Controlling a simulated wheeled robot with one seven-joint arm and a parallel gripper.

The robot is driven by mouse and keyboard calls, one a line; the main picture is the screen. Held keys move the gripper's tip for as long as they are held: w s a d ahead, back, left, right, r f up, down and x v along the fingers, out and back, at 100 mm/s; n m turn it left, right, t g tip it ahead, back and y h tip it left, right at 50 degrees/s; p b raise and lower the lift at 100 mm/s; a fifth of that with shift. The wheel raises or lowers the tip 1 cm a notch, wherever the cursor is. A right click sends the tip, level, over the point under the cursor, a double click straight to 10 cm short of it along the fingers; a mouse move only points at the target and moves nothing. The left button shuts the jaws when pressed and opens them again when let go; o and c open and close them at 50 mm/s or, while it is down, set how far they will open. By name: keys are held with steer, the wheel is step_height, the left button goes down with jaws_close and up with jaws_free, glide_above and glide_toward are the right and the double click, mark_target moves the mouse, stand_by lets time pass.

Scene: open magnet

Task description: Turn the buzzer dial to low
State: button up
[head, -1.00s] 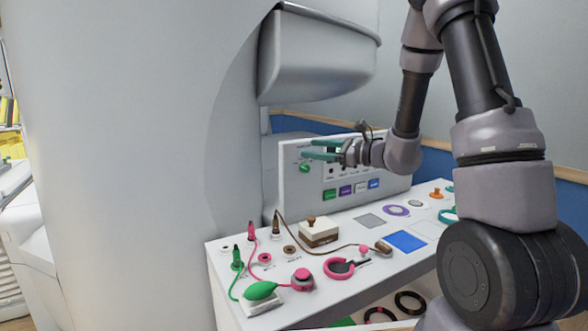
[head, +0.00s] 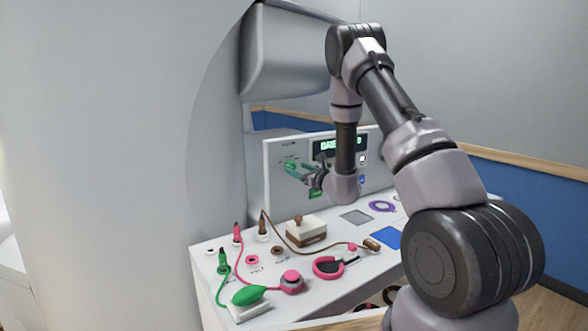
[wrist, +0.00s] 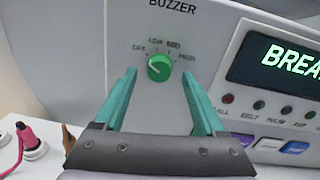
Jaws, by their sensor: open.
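The buzzer dial (wrist: 159,68) is a round green knob on the pale upright panel (wrist: 226,22), under the word BUZZER. Its labels read OFF, LOW, MED and HIGH from left to right. A pale mark on the knob appears to point to the left, toward OFF. My gripper (wrist: 159,76) is open, with one teal finger to each side of the dial in the picture. The knob appears just beyond the fingertips; I cannot tell whether they touch it. In the head view my gripper (head: 297,171) is at the panel's left part, partly covering the dial area.
A lit display (wrist: 284,58) is right of the dial, above small indicators and coloured buttons. A large white housing stands left.

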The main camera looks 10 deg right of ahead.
mark_target(291, 166)
steer(key=shift+x, duration=1.45)
jaws_close()
steer(key=m, duration=0.3)
steer(key=shift+d+m, duration=0.15)
steer(key=shift+m, duration=2.35)
